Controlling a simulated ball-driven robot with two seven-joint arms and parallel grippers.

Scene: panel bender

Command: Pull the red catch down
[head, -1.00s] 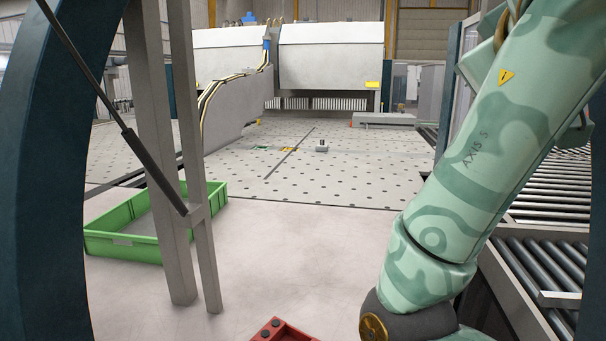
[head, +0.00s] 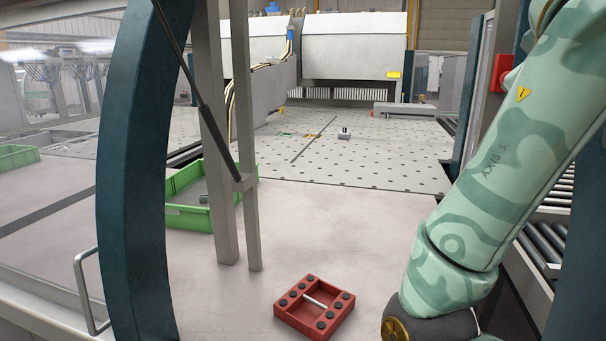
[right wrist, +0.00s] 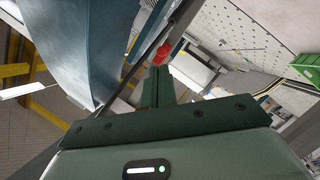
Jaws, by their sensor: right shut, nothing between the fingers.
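In the right wrist view, a small red part (right wrist: 163,53), which looks like the red catch, shows just beyond my right gripper's fingertips. My right gripper (right wrist: 159,72) is shut and empty, its dark green fingers pointing at it. I cannot tell whether they touch. In the head view, a red block (head: 502,72) sits on the post at the right, partly behind my right arm; I cannot tell whether it is the same part. My right gripper is out of the head view. My left gripper is not in view.
A blue arched frame (head: 130,180), grey posts (head: 217,130) and a dark strut (head: 208,105) stand at left. A red tray with black pegs (head: 348,312) lies on the pale table (head: 330,230). A green bin (head: 190,218) stands behind the posts. Rollers (head: 545,240) lie at right.

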